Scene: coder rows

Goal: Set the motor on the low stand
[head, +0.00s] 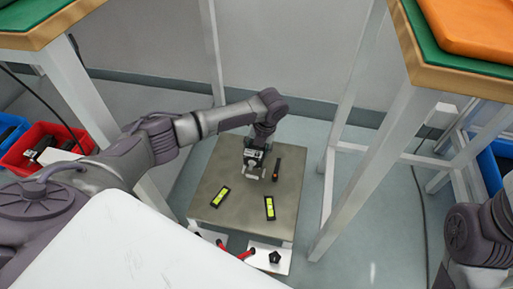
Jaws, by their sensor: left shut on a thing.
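The low stand (212,178), with a grey-brown top and pale legs, is on the floor in the middle of the head view. My left gripper (254,166) points down over the far middle part of its top. It is shut on a small grey thing, which seems to be the motor (252,174); the fingers hide much of it. I cannot tell whether the motor touches the top or hangs just above it. My right arm shows at the lower right edge, but its gripper is out of view.
On the stand lie two black-and-yellow pieces (221,197) (269,208) and a dark rod-like tool (276,169) right of my gripper. Red-handled tools (245,254) and a black part (274,257) are lower, at the front. Tall green-topped benches flank the stand. A red bin (40,133) is left.

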